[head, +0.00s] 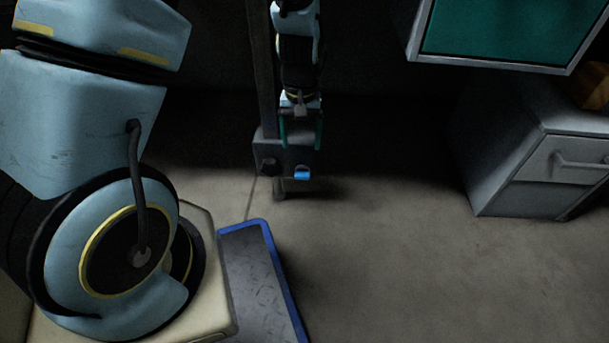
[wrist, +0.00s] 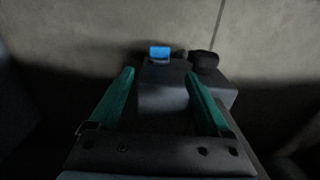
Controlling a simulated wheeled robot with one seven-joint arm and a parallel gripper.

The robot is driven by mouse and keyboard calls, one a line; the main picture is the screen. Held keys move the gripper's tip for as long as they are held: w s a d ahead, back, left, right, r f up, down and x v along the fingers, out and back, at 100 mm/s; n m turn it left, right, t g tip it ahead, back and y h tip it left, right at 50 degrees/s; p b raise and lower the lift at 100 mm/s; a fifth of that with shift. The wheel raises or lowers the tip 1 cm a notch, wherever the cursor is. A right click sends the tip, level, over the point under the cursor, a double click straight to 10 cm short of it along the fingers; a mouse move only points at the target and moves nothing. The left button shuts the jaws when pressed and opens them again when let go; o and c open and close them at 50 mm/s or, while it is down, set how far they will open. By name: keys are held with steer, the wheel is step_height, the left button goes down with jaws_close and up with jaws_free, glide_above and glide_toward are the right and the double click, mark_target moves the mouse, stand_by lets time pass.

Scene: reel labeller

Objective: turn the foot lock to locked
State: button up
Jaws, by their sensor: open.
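The foot lock appears as a small bright blue tab (head: 302,172) low on the front of a dark grey box-shaped base (head: 296,155) near the floor. It also shows in the wrist view (wrist: 159,53), just beyond my fingertips and between their lines. My gripper (head: 300,146) points down over the base, with its two teal fingers apart and nothing visible between them. In the wrist view, my gripper (wrist: 160,73) has its fingers spread over the base, short of the blue tab. I cannot tell whether the fingers touch the base, or which setting the lock is in.
A dark upright post (head: 262,70) rises behind. A grey drawer cabinet (head: 540,150) stands right, below a teal-faced panel (head: 510,28). A blue-edged dark plate (head: 258,280) lies front left. The middle-right floor is clear.

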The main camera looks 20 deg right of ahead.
mark_target(302, 174)
step_height(302, 174, down, 11)
steer(key=b, duration=0.5)
steer(key=shift+d+b, duration=0.1)
steer(key=shift+b, duration=0.2)
steer(key=shift+c, duration=0.4)
jaws_close()
